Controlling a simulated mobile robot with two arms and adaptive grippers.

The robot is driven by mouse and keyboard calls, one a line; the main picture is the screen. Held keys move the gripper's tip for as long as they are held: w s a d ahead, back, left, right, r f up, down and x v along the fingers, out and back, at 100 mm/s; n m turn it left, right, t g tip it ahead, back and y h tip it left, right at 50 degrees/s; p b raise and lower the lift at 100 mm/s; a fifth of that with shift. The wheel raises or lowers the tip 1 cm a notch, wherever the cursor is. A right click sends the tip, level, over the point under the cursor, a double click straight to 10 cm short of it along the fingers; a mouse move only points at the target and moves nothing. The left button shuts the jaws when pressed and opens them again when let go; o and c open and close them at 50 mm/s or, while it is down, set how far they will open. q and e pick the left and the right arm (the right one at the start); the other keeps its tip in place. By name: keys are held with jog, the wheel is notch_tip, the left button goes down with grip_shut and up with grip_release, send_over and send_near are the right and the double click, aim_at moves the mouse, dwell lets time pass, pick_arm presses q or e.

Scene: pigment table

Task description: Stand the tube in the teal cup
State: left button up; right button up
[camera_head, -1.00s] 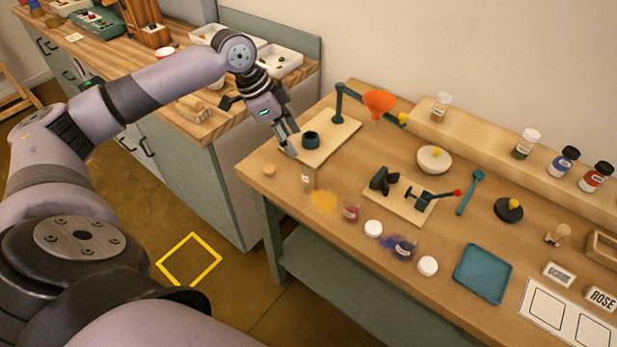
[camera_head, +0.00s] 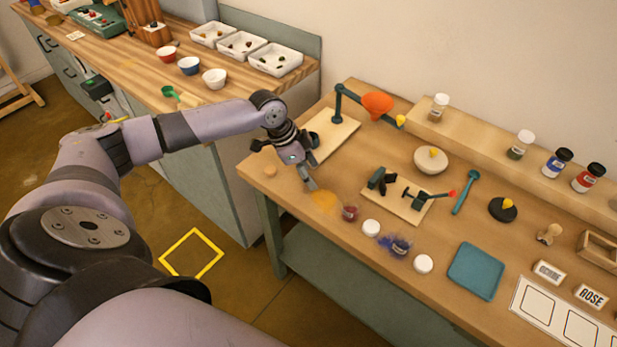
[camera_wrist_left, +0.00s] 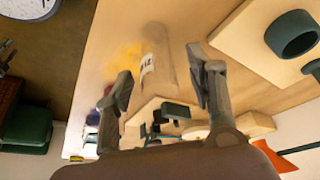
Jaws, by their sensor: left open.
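The tube (camera_wrist_left: 157,62) is clear with a white label. In the left wrist view it shows between and just beyond the fingers of my left gripper (camera_wrist_left: 162,78), with no visible grip on it. The left gripper (camera_head: 309,182) is open and low over the table's left part in the head view, where it mostly hides the tube. The teal cup (camera_wrist_left: 292,35) is a short dark ring on a pale wooden board, right of the fingers in the wrist view. In the head view my gripper hides it. My right gripper is not in view.
An orange funnel (camera_head: 377,104) hangs on a stand by the board (camera_head: 335,135). Yellow powder (camera_head: 325,202), a red jar (camera_head: 350,213) and spilled blue powder (camera_head: 386,242) lie to the right. A teal tray (camera_head: 475,270) stands farther along the table.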

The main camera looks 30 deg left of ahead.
pick_arm(q)
jog(key=shift+c, duration=0.2)
jog(key=c, duration=1.1)
jog(key=shift+r, duration=0.15)
